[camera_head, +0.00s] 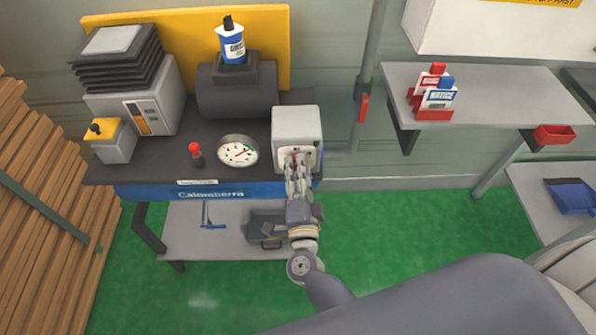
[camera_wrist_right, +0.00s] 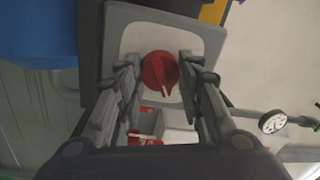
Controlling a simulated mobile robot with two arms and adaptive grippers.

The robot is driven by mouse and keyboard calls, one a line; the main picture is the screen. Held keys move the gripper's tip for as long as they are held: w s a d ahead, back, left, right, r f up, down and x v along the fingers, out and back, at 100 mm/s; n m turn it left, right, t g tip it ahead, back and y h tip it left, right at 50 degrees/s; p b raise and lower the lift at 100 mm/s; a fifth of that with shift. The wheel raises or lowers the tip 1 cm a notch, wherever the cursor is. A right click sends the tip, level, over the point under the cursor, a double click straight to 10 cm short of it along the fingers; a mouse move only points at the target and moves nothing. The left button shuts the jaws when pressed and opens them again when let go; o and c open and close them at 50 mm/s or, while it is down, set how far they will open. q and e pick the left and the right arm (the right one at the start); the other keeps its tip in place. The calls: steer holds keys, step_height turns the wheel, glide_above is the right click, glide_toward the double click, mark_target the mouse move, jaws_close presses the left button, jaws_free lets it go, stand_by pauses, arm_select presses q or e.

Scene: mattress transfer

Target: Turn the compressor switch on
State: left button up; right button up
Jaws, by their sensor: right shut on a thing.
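The compressor switch is a red rotary knob (camera_wrist_right: 159,70) with a white mark, on the pale front plate of a grey box (camera_head: 297,124). The box stands at the right end of the blue-edged bench. My right gripper (camera_head: 298,163) reaches up to the box's front in the head view and mostly hides the knob there. In the right wrist view, the fingers of my right gripper (camera_wrist_right: 158,76) stand on both sides of the knob and are closed on it. The knob's white mark points down and slightly right in that view. My left gripper is not in view.
A round pressure gauge (camera_head: 237,151) and a small red-topped lever (camera_head: 195,152) are left of the box. A dark cylindrical tank (camera_head: 237,92) carries a bottle (camera_head: 231,42). A grey shelf (camera_head: 500,88) with small boxes is at right. Green floor is open below it.

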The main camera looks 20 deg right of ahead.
stand_by(0.3)
steer(key=o, duration=1.1)
steer(key=v, duration=1.2)
